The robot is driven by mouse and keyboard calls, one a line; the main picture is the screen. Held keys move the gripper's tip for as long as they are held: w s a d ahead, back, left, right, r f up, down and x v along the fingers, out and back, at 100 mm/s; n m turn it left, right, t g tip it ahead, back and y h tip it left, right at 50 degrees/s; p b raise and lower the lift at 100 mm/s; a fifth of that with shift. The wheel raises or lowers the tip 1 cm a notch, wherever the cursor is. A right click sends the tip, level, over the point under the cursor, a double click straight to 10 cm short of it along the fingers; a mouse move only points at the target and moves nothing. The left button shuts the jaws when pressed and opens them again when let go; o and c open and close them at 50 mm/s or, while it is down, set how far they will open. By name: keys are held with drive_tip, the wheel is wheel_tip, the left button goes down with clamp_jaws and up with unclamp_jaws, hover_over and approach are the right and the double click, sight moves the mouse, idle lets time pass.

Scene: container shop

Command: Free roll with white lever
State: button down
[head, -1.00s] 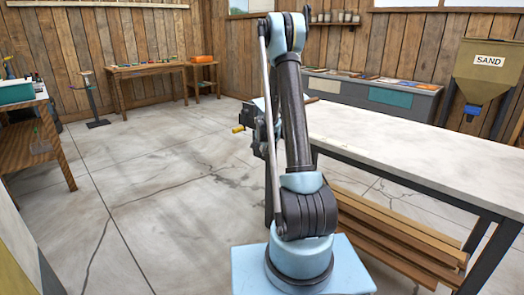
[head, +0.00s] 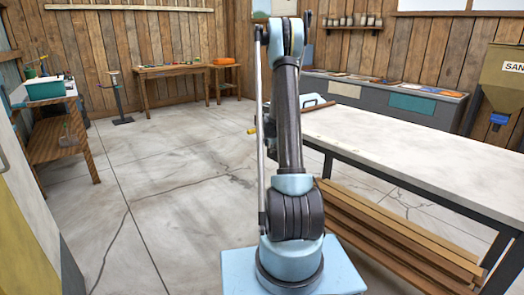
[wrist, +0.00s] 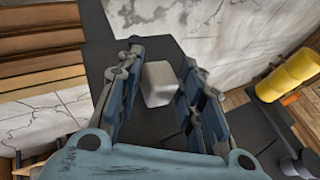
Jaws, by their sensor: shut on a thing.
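In the wrist view my gripper (wrist: 160,72) is shut on a pale, off-white block (wrist: 158,84), which appears to be the white lever's grip. The block sits between the two dark fingers, in front of a dark grey surface. In the head view the gripper and the lever are hidden behind my arm. A yellow cylinder on a dark part (wrist: 290,75) stands to the right in the wrist view. A small yellow end also shows left of my arm in the head view (head: 251,131). I cannot make out the roll clearly.
A long pale-topped table (head: 400,150) stands right of my arm, with wooden planks (head: 400,235) below. A brown rod (head: 320,107) lies at its far end. A sand hopper (head: 505,95) stands at the right. The floor (head: 180,190) to the left is open, with a side bench (head: 60,145) beyond.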

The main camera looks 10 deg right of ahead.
drive_tip(key=shift+w+a, duration=0.1)
drive_tip(key=shift+w, duration=0.1)
drive_tip(key=c, duration=1.3)
unclamp_jaws()
drive_tip(key=shift+s+r, duration=0.15)
drive_tip(key=shift+v, duration=5.75)
